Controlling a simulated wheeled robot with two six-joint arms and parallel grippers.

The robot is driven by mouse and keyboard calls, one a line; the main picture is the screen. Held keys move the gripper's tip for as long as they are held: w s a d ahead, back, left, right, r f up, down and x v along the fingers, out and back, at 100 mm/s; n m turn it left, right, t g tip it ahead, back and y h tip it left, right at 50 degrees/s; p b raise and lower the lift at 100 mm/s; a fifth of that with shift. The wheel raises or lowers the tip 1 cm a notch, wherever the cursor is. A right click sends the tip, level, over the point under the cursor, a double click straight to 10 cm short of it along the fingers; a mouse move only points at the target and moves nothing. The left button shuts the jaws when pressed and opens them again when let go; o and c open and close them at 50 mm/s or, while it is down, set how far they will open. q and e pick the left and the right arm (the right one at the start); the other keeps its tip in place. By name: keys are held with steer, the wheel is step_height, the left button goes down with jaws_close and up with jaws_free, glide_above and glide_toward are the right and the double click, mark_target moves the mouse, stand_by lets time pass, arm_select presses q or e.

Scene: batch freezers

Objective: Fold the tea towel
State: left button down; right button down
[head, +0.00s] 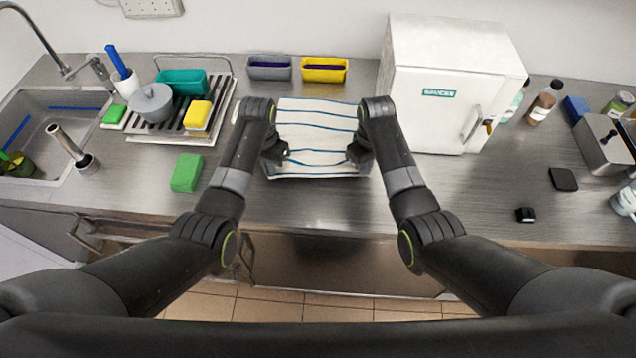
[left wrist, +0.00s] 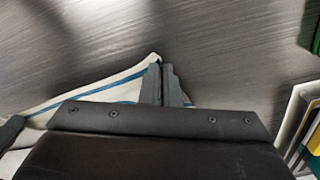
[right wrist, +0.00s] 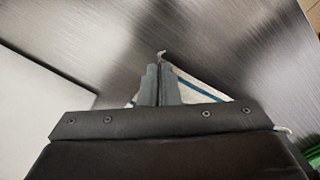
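The tea towel (head: 318,137) is white with blue stripes and lies spread on the steel counter between my two arms in the head view. My left gripper (head: 276,158) is at its near left corner; in the left wrist view the fingers (left wrist: 164,82) are closed together with the towel edge (left wrist: 110,88) running into them. My right gripper (head: 358,156) is at the near right corner; in the right wrist view its fingers (right wrist: 160,84) are closed, with a bit of cloth poking out at the tips and the towel (right wrist: 200,88) beside them. The arms hide the towel's side edges.
A green sponge (head: 186,172) lies to the left, near a dish rack (head: 222,108). Grey (head: 269,70) and yellow (head: 325,72) bins stand behind. The counter in front of the towel is clear.

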arm_select(q)
steer(key=shift+a+r+p, duration=0.1)
steer(key=shift+r+p, duration=0.3)
steer(key=shift+r, duration=0.3)
arm_select(e)
steer(key=shift+d+r, duration=0.1)
steer(key=shift+r, duration=0.6)
arm_select(q)
steer(key=c, duration=1.6)
jaws_free()
steer(key=shift+o, duration=0.4)
steer(key=o, duration=0.5)
steer(key=shift+o, duration=0.6)
steer(key=o, duration=0.6)
